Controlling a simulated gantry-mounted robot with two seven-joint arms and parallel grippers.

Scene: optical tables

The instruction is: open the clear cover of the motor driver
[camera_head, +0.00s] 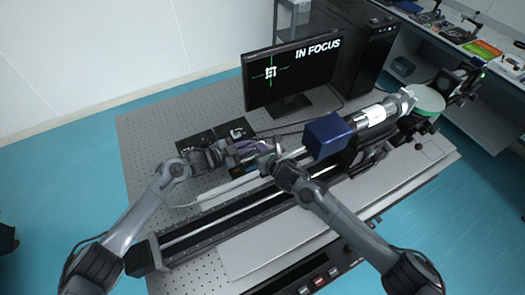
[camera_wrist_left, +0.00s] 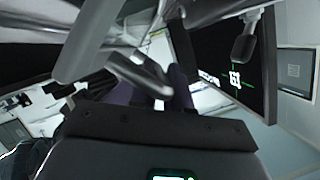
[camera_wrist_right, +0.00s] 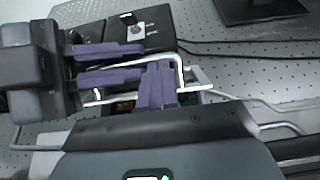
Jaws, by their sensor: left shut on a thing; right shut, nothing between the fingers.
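The motor driver seems to lie under my two grippers on the perforated table.
Black plates with a small silver device (camera_wrist_right: 139,32) lie just behind the grippers. A monitor (camera_head: 291,72) reading "IN FOCUS" stands behind. A blue box (camera_head: 327,136) on a long rail assembly is to the right. The table's left part (camera_head: 145,140) is clear.

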